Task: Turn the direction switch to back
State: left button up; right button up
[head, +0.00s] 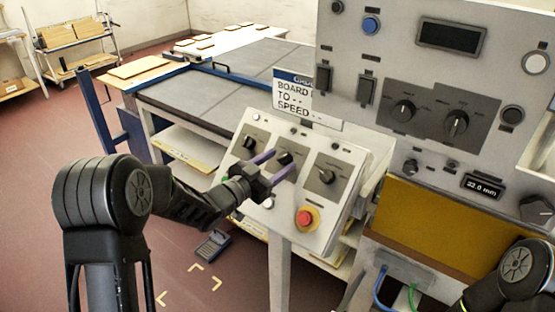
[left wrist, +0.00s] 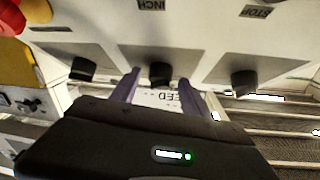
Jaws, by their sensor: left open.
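A sloped control panel (head: 338,155) carries three black rotary knobs on grey plates: a left knob (head: 249,142), a middle knob (head: 284,158) and a right knob (head: 326,177). Their plate lettering is too small to read, so I cannot tell which is the direction switch. My left gripper (head: 280,161) is open, its two purple fingers pointing at the middle knob. In the left wrist view the fingers (left wrist: 159,80) lie on either side of the middle knob (left wrist: 162,73); contact cannot be made out. My right gripper is out of view.
A red emergency button (head: 307,217) sits low on the sloped panel. A taller grey cabinet (head: 372,55) with more knobs and buttons stands at the right. A conveyor table (head: 205,100) lies behind.

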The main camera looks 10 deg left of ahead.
pick_arm(q)
grip_shut()
dwell(0.7)
